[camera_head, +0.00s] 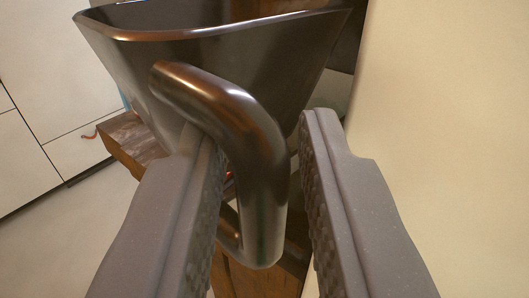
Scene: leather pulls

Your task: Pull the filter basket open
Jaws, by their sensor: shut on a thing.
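The left finger overlaps the handle's side; the right finger shows a visible gap in this view. The far side of the basket and its support are hidden.
A brown wooden surface (132,142) lies behind and below the basket. White cabinet fronts (45,60) stand at the left, above a pale floor (60,245). A plain cream wall or panel (450,120) fills the right side.

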